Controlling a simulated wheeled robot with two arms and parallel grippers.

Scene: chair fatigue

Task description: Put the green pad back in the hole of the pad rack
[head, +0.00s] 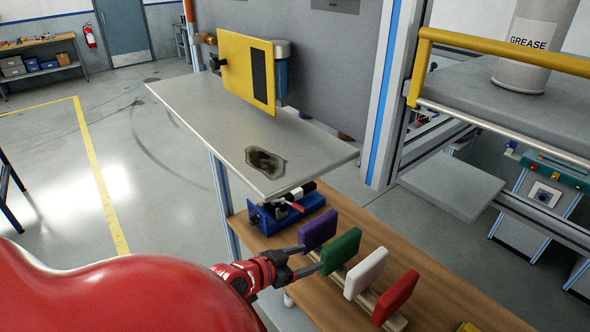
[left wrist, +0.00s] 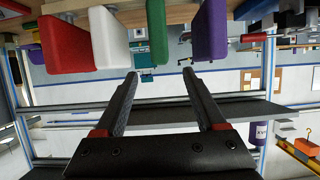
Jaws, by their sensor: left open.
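The green pad (head: 341,250) stands upright in a row of pads, between the purple pad (head: 318,230) and the white pad (head: 366,272), with the red pad (head: 396,297) at the near end. The pad rack (head: 397,322) shows as a pale wooden strip under the row; its hole is hidden. My left gripper (head: 311,259) is open and empty, its fingertips close to the purple and green pads. In the left wrist view, which is upside down, the green pad (left wrist: 158,32) lies ahead between the open fingers (left wrist: 160,73), seemingly not between the jaws. My right gripper is not in view.
The row stands on a wooden bench (head: 440,304). A blue vise (head: 285,210) sits just behind the purple pad. A grey plate (head: 225,112) with a dark stain hangs over the bench's far end. A grease canister (head: 530,50) stands at upper right.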

